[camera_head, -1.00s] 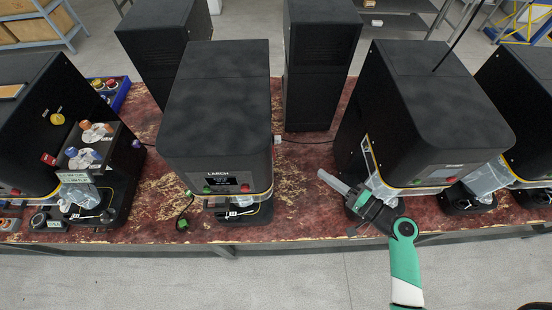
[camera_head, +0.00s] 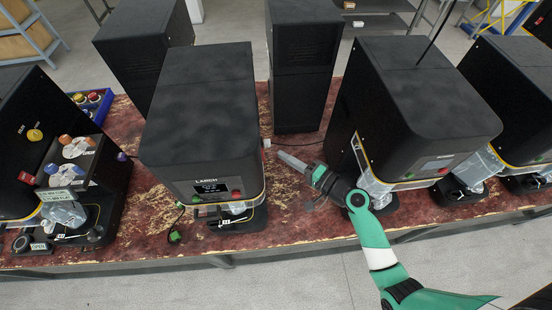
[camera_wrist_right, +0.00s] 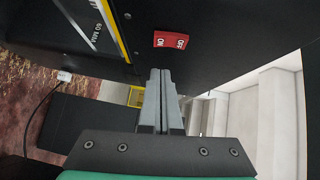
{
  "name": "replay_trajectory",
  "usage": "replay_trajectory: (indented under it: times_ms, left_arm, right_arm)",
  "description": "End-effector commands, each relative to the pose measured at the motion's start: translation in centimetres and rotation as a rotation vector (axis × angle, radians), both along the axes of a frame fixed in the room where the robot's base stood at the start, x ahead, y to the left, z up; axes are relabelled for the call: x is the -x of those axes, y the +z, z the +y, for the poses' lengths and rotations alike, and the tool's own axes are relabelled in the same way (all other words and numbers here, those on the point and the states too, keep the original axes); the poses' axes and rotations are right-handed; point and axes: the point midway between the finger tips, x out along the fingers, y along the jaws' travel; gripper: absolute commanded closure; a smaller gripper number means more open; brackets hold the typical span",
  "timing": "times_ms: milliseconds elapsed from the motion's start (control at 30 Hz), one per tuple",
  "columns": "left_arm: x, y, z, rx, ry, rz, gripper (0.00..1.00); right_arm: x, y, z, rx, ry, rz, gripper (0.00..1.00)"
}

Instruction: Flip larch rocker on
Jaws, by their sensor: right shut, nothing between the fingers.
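The black machine labelled LARCH (camera_head: 200,120) stands left of centre on the bench, with a small display and a green and a red button on its front. My right gripper (camera_head: 283,157) is shut and empty. It points left at the right side of the LARCH machine, close to it. In the right wrist view a red rocker (camera_wrist_right: 171,40) marked ON and OFF sits on a black panel, a little beyond and above the shut fingertips (camera_wrist_right: 160,75), apart from them. Which way it is tipped I cannot tell. My left gripper is not in view.
Another black machine (camera_head: 420,100) stands to the right of my right arm. Tall black units (camera_head: 305,80) stand behind. A left machine (camera_head: 55,140) has a red side switch. A white plug and cable (camera_wrist_right: 65,76) lie near the panel. The red worn bench (camera_head: 290,215) has free room in front.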

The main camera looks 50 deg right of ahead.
Motion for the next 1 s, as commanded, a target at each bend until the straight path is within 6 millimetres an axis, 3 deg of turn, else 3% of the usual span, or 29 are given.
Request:
replay_trajectory:
  times_ms: [33,233,633,800,833,1000]
  left_arm:
    - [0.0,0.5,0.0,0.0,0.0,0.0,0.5]
    - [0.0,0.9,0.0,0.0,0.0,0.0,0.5]
    - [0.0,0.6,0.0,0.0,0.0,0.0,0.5]
    - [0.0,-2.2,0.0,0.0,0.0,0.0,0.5]
    - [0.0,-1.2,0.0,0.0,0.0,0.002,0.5]
    - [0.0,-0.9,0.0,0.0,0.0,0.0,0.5]
  right_arm:
    - [-0.5,0.1,1.0,-0.001,0.008,0.004,1.0]
    - [-1.7,-0.3,2.4,0.0,0.004,0.002,1.0]
    - [-1.9,-0.6,2.5,-0.002,0.001,-0.001,1.0]
    - [-2.3,-1.7,3.0,-0.048,0.003,-0.041,1.0]
    - [-2.2,-0.8,3.0,-0.045,0.002,-0.037,1.0]
    - [-2.2,-0.6,2.9,-0.044,0.002,-0.036,1.0]
